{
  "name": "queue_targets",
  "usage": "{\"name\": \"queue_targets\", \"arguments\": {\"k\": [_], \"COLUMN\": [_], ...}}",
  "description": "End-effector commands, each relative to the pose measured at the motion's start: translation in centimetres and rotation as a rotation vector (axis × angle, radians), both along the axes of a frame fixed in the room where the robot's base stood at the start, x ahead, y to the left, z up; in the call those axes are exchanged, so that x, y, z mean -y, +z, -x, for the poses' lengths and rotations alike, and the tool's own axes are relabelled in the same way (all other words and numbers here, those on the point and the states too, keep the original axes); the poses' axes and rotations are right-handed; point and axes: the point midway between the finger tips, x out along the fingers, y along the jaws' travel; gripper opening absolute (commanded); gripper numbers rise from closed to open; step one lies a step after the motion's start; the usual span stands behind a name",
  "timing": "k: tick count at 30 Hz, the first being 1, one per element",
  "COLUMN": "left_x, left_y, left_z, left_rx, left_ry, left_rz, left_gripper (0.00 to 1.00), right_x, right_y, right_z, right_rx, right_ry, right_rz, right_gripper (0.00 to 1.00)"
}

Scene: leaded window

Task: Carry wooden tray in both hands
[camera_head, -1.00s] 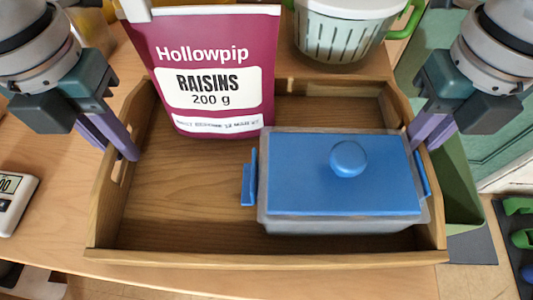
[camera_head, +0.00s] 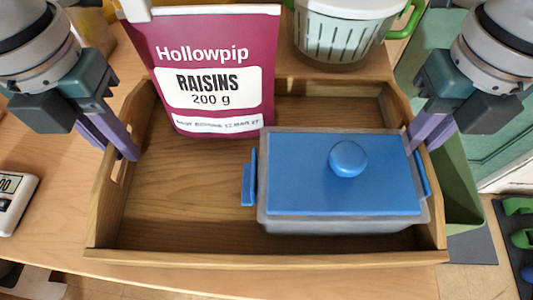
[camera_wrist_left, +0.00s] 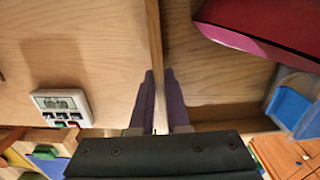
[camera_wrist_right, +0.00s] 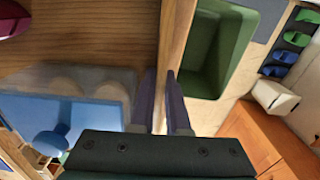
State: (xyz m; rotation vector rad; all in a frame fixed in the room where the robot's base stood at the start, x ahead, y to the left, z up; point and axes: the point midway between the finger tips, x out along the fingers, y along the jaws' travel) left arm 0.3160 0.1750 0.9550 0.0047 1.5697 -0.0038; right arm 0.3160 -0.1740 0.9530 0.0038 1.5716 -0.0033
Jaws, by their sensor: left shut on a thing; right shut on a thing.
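The wooden tray (camera_head: 190,185) lies in the middle of the head view, at the table's front edge. It holds a maroon raisins bag (camera_head: 215,75) standing at the back left and a grey box with a blue lid (camera_head: 335,185) at the right. My left gripper (camera_head: 125,150) is shut on the tray's left end wall; in the left wrist view the wall (camera_wrist_left: 154,60) runs between its fingers. My right gripper (camera_head: 425,135) is shut on the right end wall, which shows between its fingers in the right wrist view (camera_wrist_right: 175,40). The fingertips are partly hidden by the walls.
A white colander or basket (camera_head: 340,35) with green handles stands behind the tray. A white timer (camera_head: 14,203) lies on the table at the left. A green bin (camera_head: 460,190) is just right of the tray. Green and blue items (camera_head: 520,240) are at the far right.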

Motion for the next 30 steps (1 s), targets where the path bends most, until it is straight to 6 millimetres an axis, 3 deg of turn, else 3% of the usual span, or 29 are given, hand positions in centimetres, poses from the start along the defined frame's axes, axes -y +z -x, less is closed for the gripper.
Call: {"name": "queue_targets", "arguments": {"k": [8,19,30], "left_x": [-0.1,-0.1,-0.1], "left_y": [1.2,4.7,5.0], "left_z": [0.0,0.0,0.0], "left_rx": [0.001,0.0,0.0], "left_ry": [0.001,0.001,0.001], "left_rz": [-0.003,-0.004,-0.004], "left_gripper": [0.0,0.0,0.0], "right_x": [0.0,0.1,0.1], "right_y": [1.2,4.8,5.1], "right_z": [-0.1,-0.1,-0.1], "right_rx": [0.003,0.003,0.003], "right_ry": [-0.001,-0.001,-0.001], "right_rz": [0.0,0.001,0.001], "right_gripper": [0.0,0.0,0.0]}}
